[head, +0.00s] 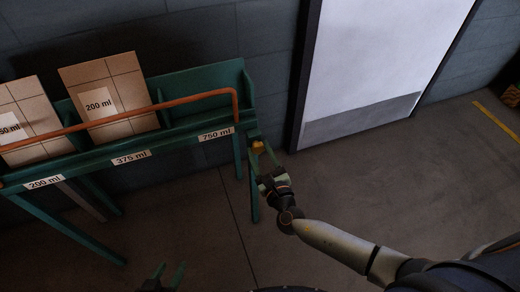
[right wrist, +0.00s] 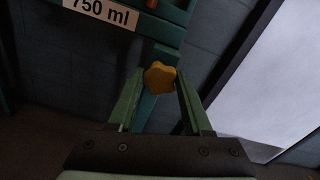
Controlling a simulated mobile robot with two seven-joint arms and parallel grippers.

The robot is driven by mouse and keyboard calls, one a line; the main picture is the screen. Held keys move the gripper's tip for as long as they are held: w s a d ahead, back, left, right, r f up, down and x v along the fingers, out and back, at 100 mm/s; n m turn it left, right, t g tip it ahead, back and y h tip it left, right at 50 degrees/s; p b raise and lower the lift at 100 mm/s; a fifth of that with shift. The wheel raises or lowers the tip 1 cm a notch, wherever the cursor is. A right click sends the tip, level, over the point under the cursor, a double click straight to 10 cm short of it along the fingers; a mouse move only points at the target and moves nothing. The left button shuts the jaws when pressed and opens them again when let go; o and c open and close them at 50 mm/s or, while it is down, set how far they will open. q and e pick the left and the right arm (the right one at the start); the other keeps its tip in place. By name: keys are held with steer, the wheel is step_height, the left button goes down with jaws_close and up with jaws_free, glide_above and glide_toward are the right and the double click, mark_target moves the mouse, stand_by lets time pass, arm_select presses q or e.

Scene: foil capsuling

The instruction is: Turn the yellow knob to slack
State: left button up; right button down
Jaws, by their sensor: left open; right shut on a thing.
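The yellow knob (head: 258,146) is on the right end of the green rack (head: 190,126), below the bar and near the 750 ml label. It also shows in the right wrist view (right wrist: 159,78) as a lobed star shape. My right gripper (head: 259,151) is at the knob, with its green fingers on either side; it also shows in the right wrist view (right wrist: 158,90), shut on the knob. My left gripper (head: 172,272) is at the bottom edge of the head view, low and away from the rack, open and empty.
Tan boxes (head: 112,95) stand in the rack behind an orange bar (head: 180,101); the right bay, above the 750 ml label (head: 216,134), looks empty. A pale door (head: 375,60) is in the wall to the right. The floor (head: 350,180) in front is clear.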

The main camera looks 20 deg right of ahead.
steer(key=shift+n, duration=0.4)
steer(key=shift+c, duration=1.6)
jaws_free()
steer(key=s+p, duration=0.1)
steer(key=s, duration=1.1)
steer(key=shift+s+d, duration=0.25)
